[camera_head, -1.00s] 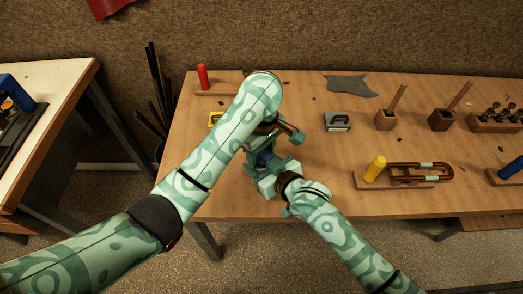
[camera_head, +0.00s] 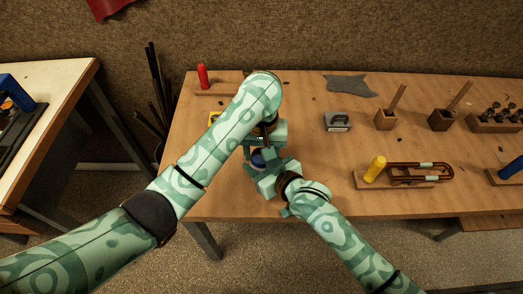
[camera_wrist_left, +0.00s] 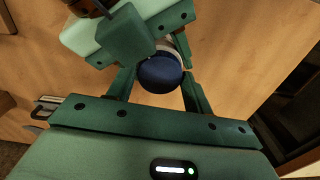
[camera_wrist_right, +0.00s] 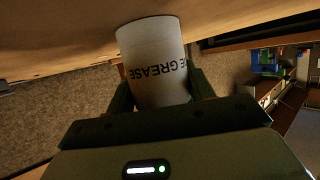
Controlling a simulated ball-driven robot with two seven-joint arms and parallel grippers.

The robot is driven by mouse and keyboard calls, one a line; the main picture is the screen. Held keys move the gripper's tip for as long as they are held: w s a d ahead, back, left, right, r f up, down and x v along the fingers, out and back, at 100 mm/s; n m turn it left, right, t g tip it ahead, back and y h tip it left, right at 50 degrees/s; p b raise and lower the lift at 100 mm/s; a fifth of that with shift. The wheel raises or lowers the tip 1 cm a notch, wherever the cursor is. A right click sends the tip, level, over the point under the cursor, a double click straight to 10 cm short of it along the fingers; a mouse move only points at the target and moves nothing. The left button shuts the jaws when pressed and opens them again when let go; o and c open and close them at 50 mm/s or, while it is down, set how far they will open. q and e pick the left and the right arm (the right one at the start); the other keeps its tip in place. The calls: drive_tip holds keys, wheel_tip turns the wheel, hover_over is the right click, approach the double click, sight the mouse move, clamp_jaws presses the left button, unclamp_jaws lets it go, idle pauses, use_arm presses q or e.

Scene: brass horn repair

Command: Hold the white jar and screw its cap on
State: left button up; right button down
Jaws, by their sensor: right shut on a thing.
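The white jar (camera_wrist_right: 155,60), with dark GREASE lettering, is between the fingers of my right gripper (camera_wrist_right: 160,98), which is shut on its side. The dark blue cap (camera_wrist_left: 160,73) sits at the jar's mouth, with a little white showing behind it in the left wrist view; how tightly it is seated cannot be told. The cap also shows in the head view (camera_head: 258,159). My left gripper (camera_wrist_left: 160,85) is over the cap, with its fingers apart on either side and a small gap to it.
The wooden bench (camera_head: 310,190) has free room right of my grippers. A grey metal block (camera_head: 337,121), a yellow-handled piece (camera_head: 375,169) beside a brass U-tube (camera_head: 420,173), and wooden holders (camera_head: 386,120) stand farther right. A red-handled piece (camera_head: 203,76) is at the back left.

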use_arm(q)
drive_tip(key=shift+o, duration=1.2)
drive_tip(key=shift+d, duration=0.1)
drive_tip(key=shift+s+d+r, duration=0.1)
wheel_tip(320, 180, up, 4)
drive_tip(key=shift+r, duration=0.15)
drive_tip(key=shift+o, duration=0.3)
